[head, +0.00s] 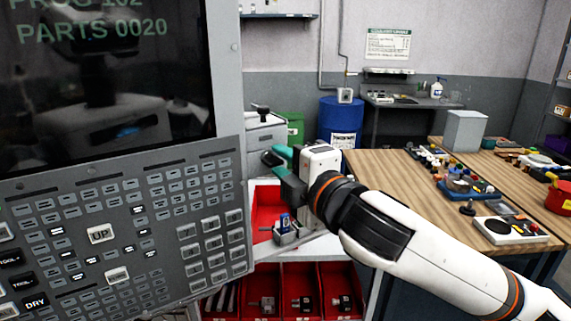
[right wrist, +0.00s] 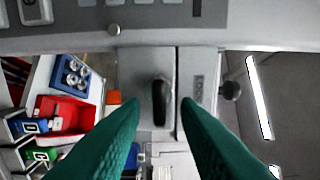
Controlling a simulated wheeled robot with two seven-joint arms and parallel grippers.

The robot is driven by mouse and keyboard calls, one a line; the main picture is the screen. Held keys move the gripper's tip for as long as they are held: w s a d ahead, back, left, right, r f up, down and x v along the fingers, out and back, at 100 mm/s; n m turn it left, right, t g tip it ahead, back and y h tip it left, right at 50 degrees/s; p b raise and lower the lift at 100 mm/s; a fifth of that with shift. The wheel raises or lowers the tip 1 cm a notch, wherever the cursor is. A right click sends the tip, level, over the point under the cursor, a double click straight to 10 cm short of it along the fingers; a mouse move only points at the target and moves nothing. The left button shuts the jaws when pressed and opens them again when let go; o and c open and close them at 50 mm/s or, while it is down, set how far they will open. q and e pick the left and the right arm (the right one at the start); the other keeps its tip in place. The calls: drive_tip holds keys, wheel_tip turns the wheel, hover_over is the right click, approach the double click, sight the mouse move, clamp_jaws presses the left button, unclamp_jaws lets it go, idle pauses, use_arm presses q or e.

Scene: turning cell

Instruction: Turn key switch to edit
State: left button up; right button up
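In the right wrist view a black upright key or handle (right wrist: 160,102) stands out from a grey box (right wrist: 138,62) below the panel's edge; I take it for the key switch. My right gripper (right wrist: 158,106) is open, with one green finger on each side of the key and gaps between. In the head view my right gripper (head: 279,168) is beside the right edge of the control panel (head: 165,195). The key cannot be made out clearly there, and no edit marking is readable. My left gripper is not in view.
A dark screen (head: 105,90) fills the panel's upper part. Red bins (head: 300,280) and a small shelf with parts lie below the gripper. A wooden table (head: 395,178) with tools stands at the right, and a blue drum (head: 341,118) behind.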

drive_tip(key=shift+s, duration=0.1)
drive_tip(key=b+v, duration=0.5)
drive_tip(key=v, duration=0.6)
drive_tip(key=shift+s+d, duration=0.2)
drive_tip(key=shift+s, duration=0.15)
drive_tip(key=shift+f, duration=0.1)
